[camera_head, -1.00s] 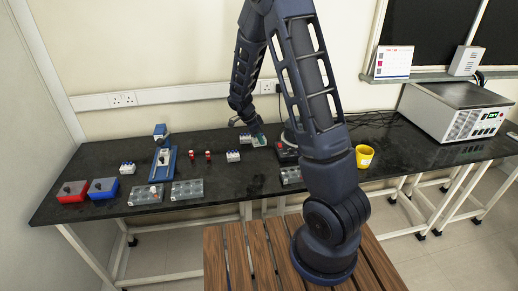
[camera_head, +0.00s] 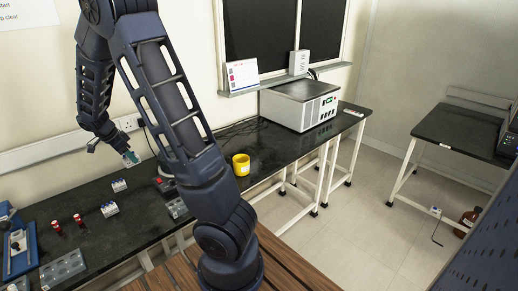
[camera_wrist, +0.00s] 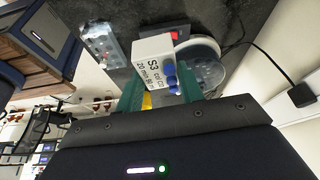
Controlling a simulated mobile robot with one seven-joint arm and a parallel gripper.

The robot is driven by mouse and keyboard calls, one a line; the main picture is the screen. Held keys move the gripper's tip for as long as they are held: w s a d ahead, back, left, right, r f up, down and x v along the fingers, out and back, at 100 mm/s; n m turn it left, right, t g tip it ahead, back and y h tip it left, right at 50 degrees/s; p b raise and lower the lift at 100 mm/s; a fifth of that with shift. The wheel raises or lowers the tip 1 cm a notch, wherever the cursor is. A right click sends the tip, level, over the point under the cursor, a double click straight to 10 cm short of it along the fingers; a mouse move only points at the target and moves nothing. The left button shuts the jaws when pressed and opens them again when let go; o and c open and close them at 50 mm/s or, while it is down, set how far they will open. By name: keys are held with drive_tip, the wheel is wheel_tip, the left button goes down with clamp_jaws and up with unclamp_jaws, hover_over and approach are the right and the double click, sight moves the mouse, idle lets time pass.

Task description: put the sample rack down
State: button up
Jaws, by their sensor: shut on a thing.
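The sample rack (camera_wrist: 154,60), a small white block with a printed S3 label and blue caps, sits between the green fingers of my gripper (camera_wrist: 160,95) in the wrist view. My gripper is shut on it. In the head view my gripper (camera_head: 130,158) hangs above the back of the black bench (camera_head: 135,230), apart from the bench top. The held rack is too small to make out clearly there.
Two similar white racks (camera_head: 119,185) (camera_head: 109,209) stand on the bench, with red-capped bottles (camera_head: 79,221) to their left. A device with a red switch (camera_head: 165,185) and a yellow cup (camera_head: 241,165) are to the right. A clear block (camera_head: 63,268) lies at the front.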

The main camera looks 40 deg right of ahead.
drive_tip(key=w+d, duration=0.4)
drive_tip(key=d, duration=0.7)
drive_tip(key=w+d, duration=0.5)
drive_tip(key=d, duration=2.7)
drive_tip(key=s+d, duration=0.7)
drive_tip(key=d, duration=0.7)
drive_tip(key=s+d+m, duration=0.1)
drive_tip(key=s+d, duration=0.7)
drive_tip(key=d, duration=0.5)
drive_tip(key=s+d, duration=0.7)
drive_tip(key=d, duration=0.7)
wheel_tip(320, 180, down, 20)
drive_tip(key=shift+s+d+r, duration=0.15)
drive_tip(key=o, duration=1)
